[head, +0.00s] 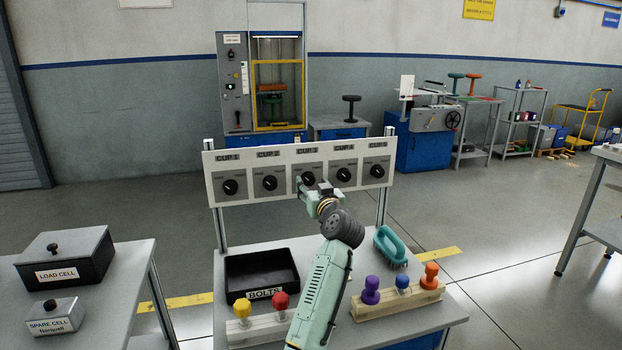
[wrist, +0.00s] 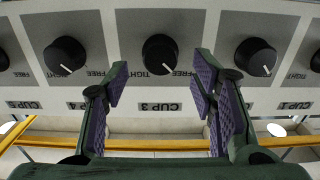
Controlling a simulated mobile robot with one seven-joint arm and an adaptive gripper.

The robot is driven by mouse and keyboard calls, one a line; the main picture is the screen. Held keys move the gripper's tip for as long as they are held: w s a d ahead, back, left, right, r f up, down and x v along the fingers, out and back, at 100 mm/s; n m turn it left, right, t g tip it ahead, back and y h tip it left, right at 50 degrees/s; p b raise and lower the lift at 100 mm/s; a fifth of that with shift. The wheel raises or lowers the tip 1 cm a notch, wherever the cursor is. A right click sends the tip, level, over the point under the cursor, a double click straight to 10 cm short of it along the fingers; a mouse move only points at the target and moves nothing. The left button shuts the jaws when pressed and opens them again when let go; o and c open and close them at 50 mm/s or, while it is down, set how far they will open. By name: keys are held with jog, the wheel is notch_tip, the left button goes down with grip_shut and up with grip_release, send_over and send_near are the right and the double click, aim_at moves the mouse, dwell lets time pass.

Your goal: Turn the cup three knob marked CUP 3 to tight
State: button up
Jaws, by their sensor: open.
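The CUP 3 knob (head: 308,178) is a round black knob in the middle of a white panel (head: 215,190). In the wrist view, which is upside down, the CUP 3 knob (wrist: 160,50) has a white pointer line aimed toward its FREE label, away from TIGHT. My gripper (head: 313,190) is in front of the panel at this knob. In the wrist view my gripper (wrist: 161,82) is open, with purple-padded fingers on either side of the knob's line. I see nothing between the fingers; whether they touch the panel I cannot tell.
The CUP 4 knob (wrist: 65,56) and CUP 2 knob (wrist: 255,57) flank the fingers closely. Below the panel stand a black bolts tray (head: 262,275), a teal handled object (head: 390,246) and wooden racks with coloured knobs (head: 400,300).

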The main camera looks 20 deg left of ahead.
aim_at(309, 179)
jog(key=shift+x, duration=1.35)
jog(key=shift+c, duration=0.2)
jog(key=c, duration=1.1)
